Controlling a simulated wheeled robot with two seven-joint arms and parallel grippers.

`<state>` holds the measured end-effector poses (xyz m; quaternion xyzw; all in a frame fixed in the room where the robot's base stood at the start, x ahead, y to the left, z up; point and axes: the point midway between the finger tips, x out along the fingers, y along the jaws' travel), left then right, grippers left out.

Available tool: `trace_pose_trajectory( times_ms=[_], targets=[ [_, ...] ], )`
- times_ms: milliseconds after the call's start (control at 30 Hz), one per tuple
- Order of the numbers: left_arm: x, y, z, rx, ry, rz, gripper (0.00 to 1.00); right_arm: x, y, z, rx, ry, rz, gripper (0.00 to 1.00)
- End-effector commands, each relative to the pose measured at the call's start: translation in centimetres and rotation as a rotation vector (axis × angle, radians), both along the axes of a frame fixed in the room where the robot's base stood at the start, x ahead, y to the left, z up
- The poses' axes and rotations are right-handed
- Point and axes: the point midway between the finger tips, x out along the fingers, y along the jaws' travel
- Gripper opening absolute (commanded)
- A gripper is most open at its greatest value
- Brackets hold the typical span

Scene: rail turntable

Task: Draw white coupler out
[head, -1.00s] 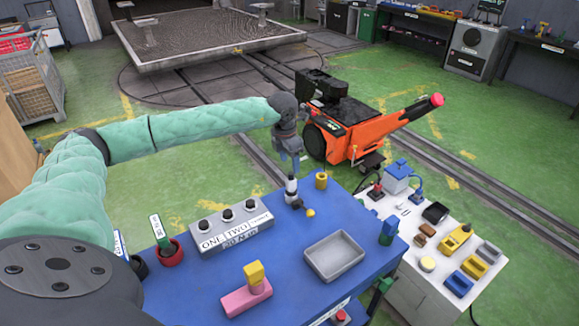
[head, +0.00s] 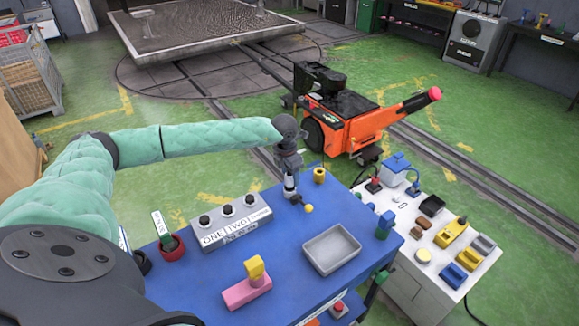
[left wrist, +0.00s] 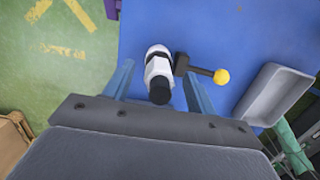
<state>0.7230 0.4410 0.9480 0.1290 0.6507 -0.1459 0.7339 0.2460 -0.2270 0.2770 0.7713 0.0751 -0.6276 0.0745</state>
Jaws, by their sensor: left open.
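The white coupler (head: 290,183), white with black bands, stands on the blue table near its back edge. It also shows in the left wrist view (left wrist: 158,68), with its black end toward the camera. A dark lever with a yellow ball knob (head: 308,208) is beside it. My left gripper (head: 290,172) is open, pointing down at the coupler. In the left wrist view its two blue-grey fingers lie on either side of the coupler, with gaps showing. Contact is not visible. My right gripper is not in view.
The blue table (head: 292,240) also holds a grey tray (head: 331,249), a grey button box (head: 231,222), a pink block with a yellow piece (head: 247,288) and a yellow cylinder (head: 319,175). An orange machine (head: 345,120) stands behind. A white cabinet (head: 430,285) is at right.

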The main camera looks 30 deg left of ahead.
Motion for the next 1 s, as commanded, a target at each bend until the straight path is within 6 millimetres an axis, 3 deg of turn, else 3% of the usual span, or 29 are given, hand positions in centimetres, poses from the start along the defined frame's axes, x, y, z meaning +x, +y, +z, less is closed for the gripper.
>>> trace_pose_trajectory(
  times_ms=[333, 600, 633, 767, 1000],
  targets=[
    [0.04, -0.02, -0.33, 0.0, 0.0, 0.0, 0.57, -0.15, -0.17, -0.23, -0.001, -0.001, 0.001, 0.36],
    [0.04, 0.0, -0.3, 0.0, 0.0, 0.0, 0.06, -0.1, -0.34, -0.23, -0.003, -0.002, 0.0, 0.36],
    [0.04, 0.0, -0.3, 0.0, 0.0, 0.0, 0.29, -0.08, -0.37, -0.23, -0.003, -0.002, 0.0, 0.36],
    [0.05, 0.0, -0.26, 0.0, -0.001, 0.0, 0.06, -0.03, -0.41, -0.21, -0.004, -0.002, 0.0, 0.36],
    [0.07, 0.0, -0.1, 0.001, -0.001, 0.0, 0.06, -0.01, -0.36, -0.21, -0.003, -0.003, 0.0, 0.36]
  ],
)
